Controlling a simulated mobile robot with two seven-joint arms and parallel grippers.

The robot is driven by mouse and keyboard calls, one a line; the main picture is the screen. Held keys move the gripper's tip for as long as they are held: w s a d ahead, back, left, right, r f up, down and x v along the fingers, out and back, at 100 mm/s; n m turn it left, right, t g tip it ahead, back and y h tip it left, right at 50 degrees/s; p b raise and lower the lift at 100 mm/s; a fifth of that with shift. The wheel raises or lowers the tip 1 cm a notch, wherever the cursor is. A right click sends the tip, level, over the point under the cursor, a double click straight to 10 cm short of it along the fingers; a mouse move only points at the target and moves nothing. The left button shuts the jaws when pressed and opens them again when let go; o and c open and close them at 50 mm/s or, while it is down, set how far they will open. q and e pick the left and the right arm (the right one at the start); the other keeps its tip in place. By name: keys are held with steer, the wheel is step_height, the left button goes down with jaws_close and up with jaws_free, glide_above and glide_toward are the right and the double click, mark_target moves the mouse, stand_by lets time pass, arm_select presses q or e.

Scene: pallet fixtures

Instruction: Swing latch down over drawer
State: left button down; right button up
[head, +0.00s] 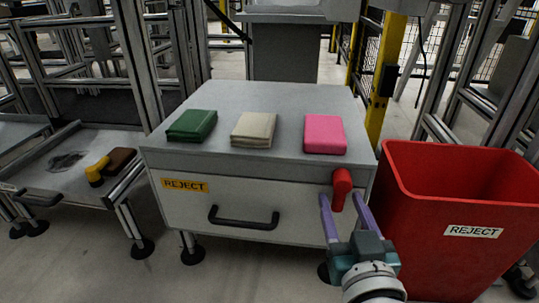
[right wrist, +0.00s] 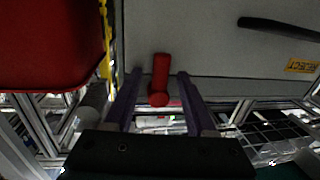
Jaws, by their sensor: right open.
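The red latch (head: 342,184) is on the front of the grey cabinet, at the right end of the drawer face and near the top edge. Its thicker rounded end is uppermost. The drawer (head: 240,228) looks closed, with a black handle (head: 244,223). My right gripper (head: 342,199) is open in front of the cabinet, its two purple fingers on either side of the latch. In the right wrist view the latch (right wrist: 160,74) stands between the fingers with a gap on each side. I cannot tell how deep the fingers reach around it. My left gripper is not in view.
A red reject bin (head: 446,226) stands close to the right of the cabinet and my right arm. Green (head: 192,126), beige (head: 254,130) and pink (head: 325,134) blocks lie on the cabinet top (head: 280,100). A metal bench (head: 100,148) is on the left.

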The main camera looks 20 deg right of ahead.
steer(key=p+v, duration=0.3)
steer(key=v, duration=0.7)
steer(key=shift+w, duration=0.1)
